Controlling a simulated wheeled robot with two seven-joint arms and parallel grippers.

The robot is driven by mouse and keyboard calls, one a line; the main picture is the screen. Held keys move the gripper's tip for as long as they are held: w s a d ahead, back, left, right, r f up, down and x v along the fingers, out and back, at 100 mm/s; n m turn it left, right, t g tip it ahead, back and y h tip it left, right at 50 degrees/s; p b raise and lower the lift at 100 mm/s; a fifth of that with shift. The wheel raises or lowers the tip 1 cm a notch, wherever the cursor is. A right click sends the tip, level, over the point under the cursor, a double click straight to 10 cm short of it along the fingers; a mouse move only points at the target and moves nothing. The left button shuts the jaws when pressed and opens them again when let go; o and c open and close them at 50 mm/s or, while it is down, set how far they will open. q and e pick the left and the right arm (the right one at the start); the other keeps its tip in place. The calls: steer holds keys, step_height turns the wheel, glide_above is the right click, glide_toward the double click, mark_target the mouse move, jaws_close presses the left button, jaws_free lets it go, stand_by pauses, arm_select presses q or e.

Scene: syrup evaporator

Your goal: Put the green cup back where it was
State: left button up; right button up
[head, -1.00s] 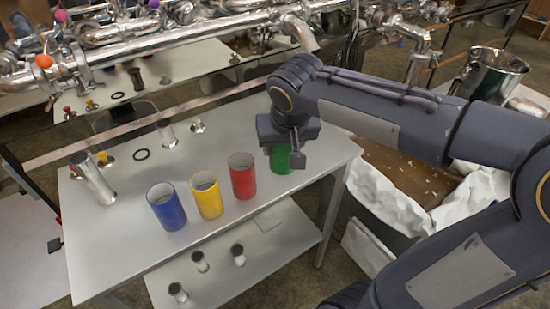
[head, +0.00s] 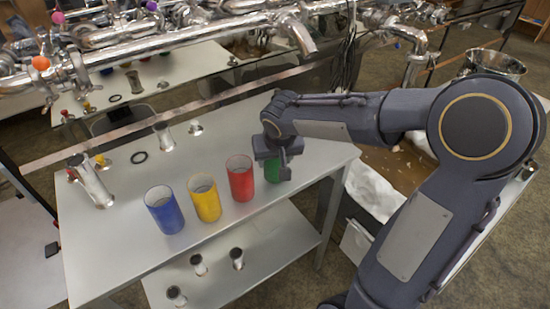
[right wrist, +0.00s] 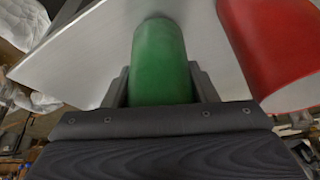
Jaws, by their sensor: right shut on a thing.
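The green cup (head: 273,171) is at the right end of a row of cups near the table's front right, mostly hidden behind my right gripper (head: 283,163) in the head view. In the right wrist view the green cup (right wrist: 162,62) sits between the two fingers of my right gripper (right wrist: 160,85), which is shut on it. The red cup (head: 240,178) stands just left of it and also shows in the right wrist view (right wrist: 275,50). I cannot tell whether the green cup touches the tabletop. My left gripper is not in view.
A yellow cup (head: 205,198) and a blue cup (head: 164,209) stand further left on the white table (head: 110,240). Metal fittings and a black ring (head: 139,157) lie behind them. Several small cylinders are on the lower shelf (head: 215,285). A bin with a white liner (head: 372,190) stands to the right.

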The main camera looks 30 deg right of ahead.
steer(key=shift+f, duration=0.2)
steer(key=o, duration=1)
steer(key=shift+o, duration=0.2)
steer(key=shift+r, duration=0.2)
